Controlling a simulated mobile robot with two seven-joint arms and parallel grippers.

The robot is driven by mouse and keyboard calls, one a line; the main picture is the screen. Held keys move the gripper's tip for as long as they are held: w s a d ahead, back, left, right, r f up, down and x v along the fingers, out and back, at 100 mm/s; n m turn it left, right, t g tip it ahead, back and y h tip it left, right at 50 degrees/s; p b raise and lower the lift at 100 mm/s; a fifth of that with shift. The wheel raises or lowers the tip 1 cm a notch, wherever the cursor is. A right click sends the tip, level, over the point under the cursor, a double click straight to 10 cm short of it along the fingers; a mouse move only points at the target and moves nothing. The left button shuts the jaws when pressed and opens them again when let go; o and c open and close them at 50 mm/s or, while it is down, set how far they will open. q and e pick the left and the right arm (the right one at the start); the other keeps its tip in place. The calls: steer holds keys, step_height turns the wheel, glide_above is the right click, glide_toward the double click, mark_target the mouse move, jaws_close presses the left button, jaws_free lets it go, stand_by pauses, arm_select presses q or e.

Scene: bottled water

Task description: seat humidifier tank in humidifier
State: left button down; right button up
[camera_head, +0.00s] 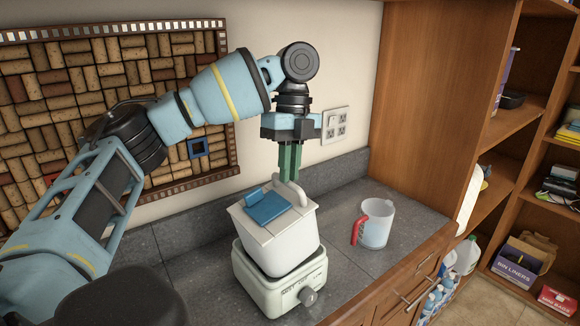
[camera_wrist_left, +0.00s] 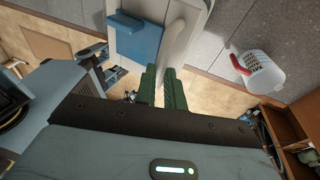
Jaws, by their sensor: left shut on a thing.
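The humidifier tank (camera_head: 281,246) is a white box with a blue cap (camera_head: 268,207) and a pale handle (camera_head: 297,192) on top. My left gripper (camera_head: 290,178) comes down from above, its green fingers shut on the handle. In the left wrist view the fingers (camera_wrist_left: 161,84) meet the handle (camera_wrist_left: 172,48) beside the blue cap (camera_wrist_left: 136,38). The humidifier (camera_head: 270,290) is a pale base with a front knob (camera_head: 308,296), on the counter directly under the tank. The tank's lower end is at the base's top opening, slightly tilted; I cannot tell whether it is fully down. My right gripper is not in view.
A clear jug (camera_head: 376,230) with a red handle stands on the grey counter (camera_head: 415,218) to the right. A wall outlet (camera_head: 335,124) and cork board (camera_head: 70,90) are behind. Wooden shelves (camera_head: 500,150) stand at the right. Counter between base and jug is clear.

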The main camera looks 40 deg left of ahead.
arm_select(q)
steer(key=c, duration=2.2)
jaws_free()
steer(key=shift+f, duration=0.2)
steer(key=c, duration=1.7)
jaws_free()
steer(key=v, duration=0.7)
steer(key=shift+r, duration=0.4)
steer(key=shift+a, duration=0.1)
